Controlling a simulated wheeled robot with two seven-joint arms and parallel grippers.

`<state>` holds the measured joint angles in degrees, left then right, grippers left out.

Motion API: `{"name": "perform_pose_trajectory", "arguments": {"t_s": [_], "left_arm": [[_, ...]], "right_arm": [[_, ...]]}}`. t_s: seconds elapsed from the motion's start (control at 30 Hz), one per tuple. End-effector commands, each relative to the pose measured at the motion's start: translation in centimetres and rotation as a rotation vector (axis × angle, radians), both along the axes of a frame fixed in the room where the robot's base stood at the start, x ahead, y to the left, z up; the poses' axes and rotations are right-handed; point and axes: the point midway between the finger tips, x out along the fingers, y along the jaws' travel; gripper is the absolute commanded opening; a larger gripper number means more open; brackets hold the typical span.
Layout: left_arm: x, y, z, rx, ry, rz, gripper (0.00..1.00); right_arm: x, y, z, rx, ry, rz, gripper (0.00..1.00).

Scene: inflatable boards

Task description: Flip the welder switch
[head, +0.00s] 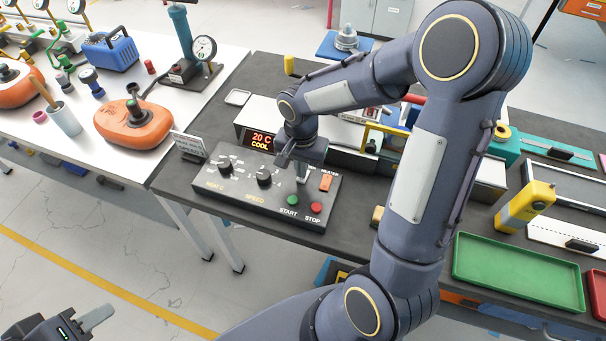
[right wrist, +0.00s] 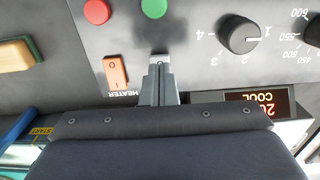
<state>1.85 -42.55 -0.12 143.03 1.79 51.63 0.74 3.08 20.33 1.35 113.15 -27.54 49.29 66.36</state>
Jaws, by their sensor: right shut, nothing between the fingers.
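The welder's dark control panel (head: 265,205) lies on the bench. Its orange-red HEATER rocker switch (head: 326,183) is at the right end and also shows in the right wrist view (right wrist: 116,72), with I and O marks. The display (head: 262,140) reads 20 C, COOL. My right gripper (head: 303,179) is shut and empty, pointing down at the panel. In the right wrist view its closed fingertips (right wrist: 160,62) are just right of the switch, with a gap; whether they touch the panel is unclear. My left gripper (head: 98,318) is low at the left, off the bench, its jaws only partly visible.
The panel also carries a SPEED knob (head: 264,180), a HEAT knob (head: 225,164), a green START button (head: 292,201) and a red STOP button (head: 316,207). A green tray (head: 520,270) lies at right.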

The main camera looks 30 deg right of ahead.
Motion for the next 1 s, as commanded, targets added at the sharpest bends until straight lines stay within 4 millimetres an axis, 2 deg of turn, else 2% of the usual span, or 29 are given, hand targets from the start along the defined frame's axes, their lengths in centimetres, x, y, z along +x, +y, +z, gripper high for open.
{"name": "perform_pose_trajectory", "arguments": {"t_s": [1.0], "left_arm": [[0.0, 0.0, -1.5, 0.000, 0.000, 0.000, 0.36]], "right_arm": [[0.0, 0.0, -1.6, 0.000, 0.000, 0.000, 0.00]]}}
